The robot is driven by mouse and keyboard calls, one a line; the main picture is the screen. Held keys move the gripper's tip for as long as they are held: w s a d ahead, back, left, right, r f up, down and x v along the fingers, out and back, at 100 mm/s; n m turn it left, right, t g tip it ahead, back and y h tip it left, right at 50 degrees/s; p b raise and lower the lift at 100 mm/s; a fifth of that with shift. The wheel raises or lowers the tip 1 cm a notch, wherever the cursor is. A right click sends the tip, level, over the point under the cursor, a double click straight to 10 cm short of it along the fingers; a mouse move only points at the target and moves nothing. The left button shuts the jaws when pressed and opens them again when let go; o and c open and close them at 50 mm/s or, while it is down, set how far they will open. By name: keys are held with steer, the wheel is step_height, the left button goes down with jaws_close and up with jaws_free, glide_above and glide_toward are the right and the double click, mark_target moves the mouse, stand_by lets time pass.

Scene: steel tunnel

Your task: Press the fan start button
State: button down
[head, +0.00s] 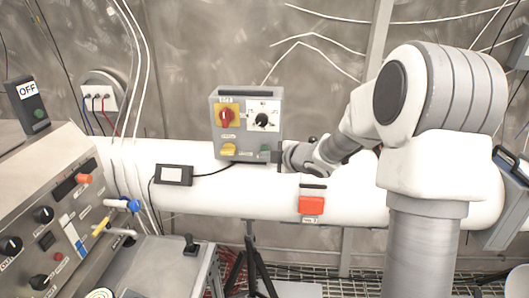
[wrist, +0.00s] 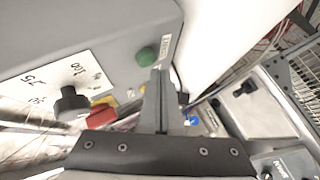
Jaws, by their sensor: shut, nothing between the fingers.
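A grey control box (head: 245,91) stands at the middle of the head view. A green button (head: 265,148) sits at its lower right, and the same button is large in the wrist view (wrist: 148,56). Its label is too small to read, so I cannot confirm it is the fan start button. My gripper (head: 279,156) is at the box's lower right corner, close beside the button. In the wrist view its shut fingers (wrist: 158,78) hold nothing, their tips just below the button. I cannot tell whether they touch it.
The box also carries a red knob (head: 227,116), a black dial (head: 262,120) and a yellow part (head: 228,149). A white pipe (head: 350,195) runs behind and below, with a red-orange box (head: 311,205) on it. A control console (head: 60,220) fills the left.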

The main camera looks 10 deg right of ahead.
steer(key=s, duration=0.2)
steer(key=s+a+b, duration=0.1)
steer(key=s+b, duration=0.1)
steer(key=s, duration=0.1)
steer(key=shift+s+a, duration=0.35)
steer(key=shift+a, duration=0.05)
stand_by(0.6)
